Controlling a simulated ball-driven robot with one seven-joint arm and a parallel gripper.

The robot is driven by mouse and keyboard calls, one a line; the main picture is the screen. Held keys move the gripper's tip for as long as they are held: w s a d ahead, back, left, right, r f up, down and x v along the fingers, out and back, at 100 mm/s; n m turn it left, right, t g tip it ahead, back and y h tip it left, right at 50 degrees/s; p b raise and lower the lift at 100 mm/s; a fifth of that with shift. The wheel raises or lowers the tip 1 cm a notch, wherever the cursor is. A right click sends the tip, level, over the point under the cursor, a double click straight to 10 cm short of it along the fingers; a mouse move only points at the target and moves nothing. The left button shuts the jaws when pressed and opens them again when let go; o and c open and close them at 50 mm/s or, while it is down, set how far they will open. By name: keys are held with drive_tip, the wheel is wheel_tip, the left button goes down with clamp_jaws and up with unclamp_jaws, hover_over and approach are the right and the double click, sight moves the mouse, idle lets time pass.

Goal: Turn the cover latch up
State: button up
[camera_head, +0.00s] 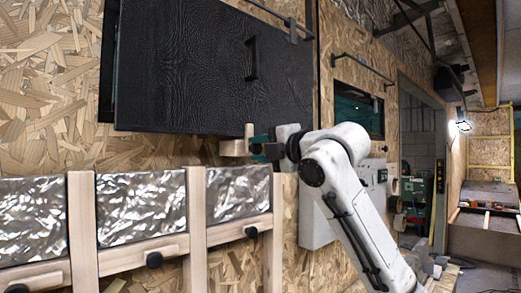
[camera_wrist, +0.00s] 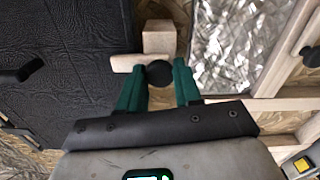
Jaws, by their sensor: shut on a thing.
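The cover latch is a pale wooden bar (camera_wrist: 125,62) with a round black knob (camera_wrist: 159,73), set by a wooden block (camera_wrist: 160,38). In the head view its wooden part (camera_head: 234,147) shows just below the lower edge of the black cover (camera_head: 205,75). My gripper (camera_wrist: 161,70) has its green fingers on both sides of the knob and is shut on the latch. In the wrist view the bar sticks out left of the knob, toward the cover; its other end is hidden by the fingers. In the head view my gripper (camera_head: 258,149) hides part of the latch.
Silvery foil panels (camera_head: 140,207) in wooden frames stand below the cover, with wooden bars and black knobs (camera_head: 154,260). The cover has a black handle (camera_head: 252,58). A white box (camera_head: 314,222) is on the wall behind my arm. Open floor shows at the far right.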

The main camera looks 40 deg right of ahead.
drive_tip(key=shift+f, duration=0.15)
drive_tip(key=o, duration=1)
drive_tip(key=shift+o, duration=0.2)
drive_tip(key=s+b, duration=0.2)
drive_tip(key=s, duration=0.8)
drive_tip(key=shift+s+d, duration=0.15)
drive_tip(key=shift+s, duration=0.25)
